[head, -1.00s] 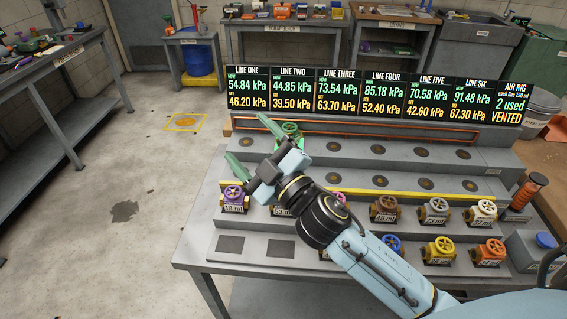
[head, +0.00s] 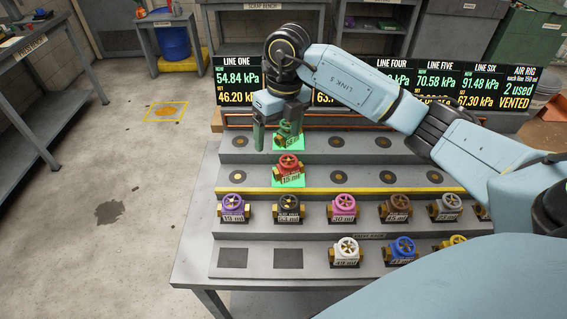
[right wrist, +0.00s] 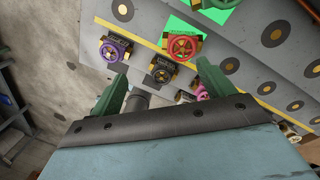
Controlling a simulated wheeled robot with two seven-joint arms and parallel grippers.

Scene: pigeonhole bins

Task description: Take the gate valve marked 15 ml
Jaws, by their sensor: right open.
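The red gate valve (head: 287,168) marked 15 ml sits on the middle step of the tiered rack, on a green-lit patch. In the right wrist view a red valve wheel (right wrist: 182,46) shows beyond the fingertips, beside a bright green patch. My right gripper (head: 278,132) is open, fingers pointing down, above and behind the red valve in the head view, by the green valve (head: 290,131) on the top step. One finger overlaps the green valve; I cannot tell whether they touch. In the right wrist view nothing is between the fingers (right wrist: 160,88). My left gripper is not in view.
The step below holds valves with purple (head: 233,207), black (head: 287,207), pink (head: 342,207) and brown (head: 396,207) wheels. White (head: 346,251) and blue (head: 402,249) valves stand lowest. Pressure displays (head: 238,80) rise behind the rack. Other middle-step spots are empty.

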